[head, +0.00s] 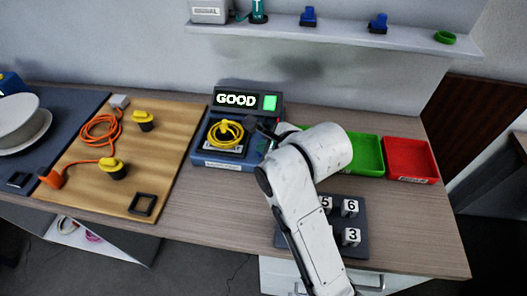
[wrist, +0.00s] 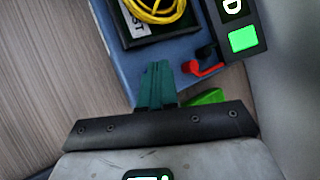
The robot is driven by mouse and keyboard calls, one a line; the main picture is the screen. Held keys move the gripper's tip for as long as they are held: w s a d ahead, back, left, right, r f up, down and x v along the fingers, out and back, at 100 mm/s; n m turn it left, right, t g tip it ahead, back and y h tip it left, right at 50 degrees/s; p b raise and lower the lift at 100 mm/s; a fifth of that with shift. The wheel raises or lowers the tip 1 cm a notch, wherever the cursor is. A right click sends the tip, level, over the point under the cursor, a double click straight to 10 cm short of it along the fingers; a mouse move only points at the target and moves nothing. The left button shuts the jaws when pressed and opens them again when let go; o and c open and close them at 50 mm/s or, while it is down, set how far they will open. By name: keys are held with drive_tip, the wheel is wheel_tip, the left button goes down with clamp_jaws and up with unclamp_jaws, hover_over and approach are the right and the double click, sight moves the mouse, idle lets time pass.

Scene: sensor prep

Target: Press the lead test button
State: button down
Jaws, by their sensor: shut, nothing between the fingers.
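The lead tester (head: 222,163) is a blue box on the bench with a dark raised display (head: 236,100) behind, reading "GOOD" beside a lit green square. A coiled yellow lead (head: 225,133) lies on its black pad. In the wrist view the tester's blue top (wrist: 118,58) shows under and ahead of my gripper (wrist: 158,68). The teal fingers are together and empty, over the tester's edge area. I cannot make out the test button; the fingers may hide it. Red and black parts (wrist: 205,65) sit beside the display. Contact with the tester cannot be told.
A green bin (head: 368,153) and a red bin (head: 410,160) stand right of the tester. A dark rack with numbered blocks (head: 350,237) is partly behind my arm. A wooden board (head: 75,185) with an orange lead (head: 100,130) lies left. A shelf (head: 400,38) hangs above.

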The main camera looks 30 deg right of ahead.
idle(0.5)
drive_tip(key=shift+r+p, duration=0.8)
drive_tip(key=shift+p, duration=0.05)
wheel_tip(320, 180, up, 5)
drive_tip(key=p, duration=0.4)
drive_tip(key=shift+p, duration=0.35)
idle(0.4)
